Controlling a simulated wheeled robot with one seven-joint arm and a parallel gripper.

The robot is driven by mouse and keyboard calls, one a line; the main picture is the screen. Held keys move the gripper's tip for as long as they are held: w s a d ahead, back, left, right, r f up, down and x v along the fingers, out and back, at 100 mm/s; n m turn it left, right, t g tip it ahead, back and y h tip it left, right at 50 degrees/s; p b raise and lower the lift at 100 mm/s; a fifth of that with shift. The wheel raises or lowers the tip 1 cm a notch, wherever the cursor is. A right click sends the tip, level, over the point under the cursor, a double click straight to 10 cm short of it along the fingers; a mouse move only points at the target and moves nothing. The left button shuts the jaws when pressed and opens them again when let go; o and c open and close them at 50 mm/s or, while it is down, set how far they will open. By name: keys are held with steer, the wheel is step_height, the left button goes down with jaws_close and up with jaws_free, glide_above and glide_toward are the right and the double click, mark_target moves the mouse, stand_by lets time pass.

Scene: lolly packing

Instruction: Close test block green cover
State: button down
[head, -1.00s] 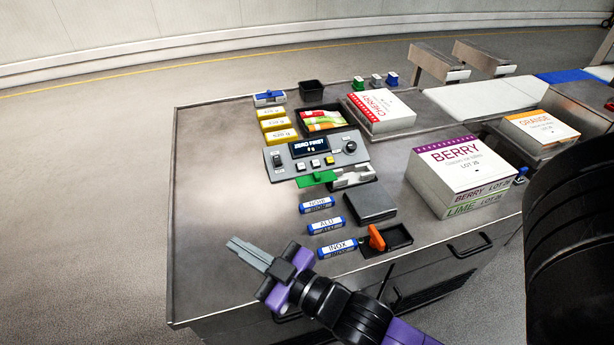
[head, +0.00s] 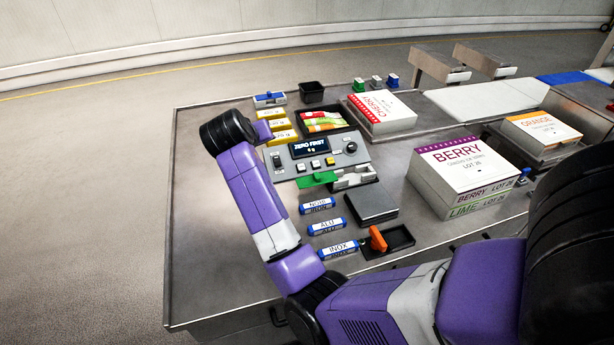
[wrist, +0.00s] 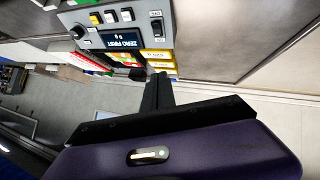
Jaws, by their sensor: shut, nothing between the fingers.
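The green cover (head: 317,179) lies in front of the control panel in the head view. It is a flat green piece at the left of a light grey block (head: 354,177), which looks uncovered. Whether the two touch is hard to tell. In the wrist view my gripper (wrist: 158,80) is shut and empty, its dark fingers pointing towards the panel and yellow blocks. In the head view my arm reaches up the left of the table, and the fingers are hidden behind it. My gripper is apart from the green cover, which I cannot make out in the wrist view.
The control panel (head: 316,154) reads ZERO FIRST; it also shows in the wrist view (wrist: 118,30). Yellow blocks (head: 284,136) stand behind it. Blue-ended bars (head: 327,226), a dark grey plate (head: 372,204) and an orange handle (head: 377,239) lie nearer. Boxes (head: 465,167) stand at right.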

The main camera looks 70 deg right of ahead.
steer(key=s+a+f+m+g+y, duration=0.2)
steer(key=s+a+f+g+y, duration=0.1)
steer(key=s+f+g, duration=0.3)
steer(key=t+p, duration=0.1)
glide_toward(312, 179)
steer(key=f, duration=0.1)
steer(key=w+f, duration=0.1)
steer(key=f, duration=0.1)
steer(key=w+f, duration=0.1)
steer(key=shift+d+f, duration=0.25)
steer(key=shift+f, duration=0.05)
steer(key=shift+s+d+p, duration=0.6)
steer(key=shift+s+d, duration=0.45)
steer(key=shift+s, duration=0.15)
steer(key=shift+s+d, duration=0.2)
steer(key=shift+s, duration=0.05)
steer(key=s+d+p, duration=0.1)
steer(key=s+d, duration=0.1)
steer(key=s, duration=0.1)
steer(key=s+d+p, duration=0.1)
steer(key=s+d, duration=0.2)
steer(key=s+d+p, duration=0.1)
steer(key=s+d, duration=0.2)
steer(key=s, duration=0.1)
steer(key=shift+d, duration=0.2)
